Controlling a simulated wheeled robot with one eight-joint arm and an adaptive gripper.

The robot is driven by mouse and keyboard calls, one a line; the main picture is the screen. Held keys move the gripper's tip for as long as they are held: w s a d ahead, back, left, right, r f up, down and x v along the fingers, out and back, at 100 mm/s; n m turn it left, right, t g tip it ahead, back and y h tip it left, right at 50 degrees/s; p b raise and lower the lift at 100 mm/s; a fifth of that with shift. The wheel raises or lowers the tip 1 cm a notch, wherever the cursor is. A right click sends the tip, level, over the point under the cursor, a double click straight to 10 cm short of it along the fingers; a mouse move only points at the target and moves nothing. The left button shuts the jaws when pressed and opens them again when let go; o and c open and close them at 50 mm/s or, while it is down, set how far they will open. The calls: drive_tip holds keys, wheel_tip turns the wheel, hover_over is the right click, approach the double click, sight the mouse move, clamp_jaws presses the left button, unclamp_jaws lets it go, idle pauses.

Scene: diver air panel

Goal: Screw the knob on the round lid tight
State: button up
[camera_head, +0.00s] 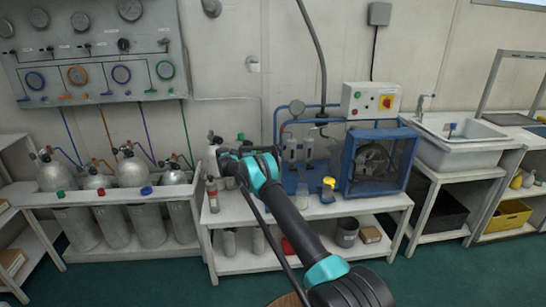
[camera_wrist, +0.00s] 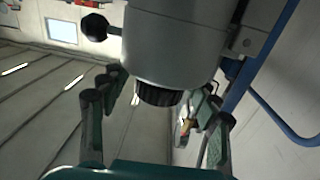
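In the wrist view a pale grey round housing (camera_wrist: 175,45) fills the top. A black ribbed knob (camera_wrist: 159,95) sits on its near end, probably the knob on the round lid. My gripper (camera_wrist: 163,84) is open, with one finger on each side of the knob and gaps between them. Whether any fingertip touches the knob or housing is unclear. In the head view my gripper (camera_head: 232,158) is at the left end of the compressor bench, and my own arm hides the knob and lid there.
A second black knob (camera_wrist: 95,27) sticks out from the housing's left side. A blue pipe (camera_wrist: 285,115) runs at the right. The bench (camera_head: 385,203) carries a blue-framed compressor (camera_head: 372,165) and a yellow-topped jar (camera_head: 328,190). Gas cylinders (camera_head: 133,170) stand to the left.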

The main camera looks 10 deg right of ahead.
wheel_tip(320, 180, up, 10)
idle(0.7)
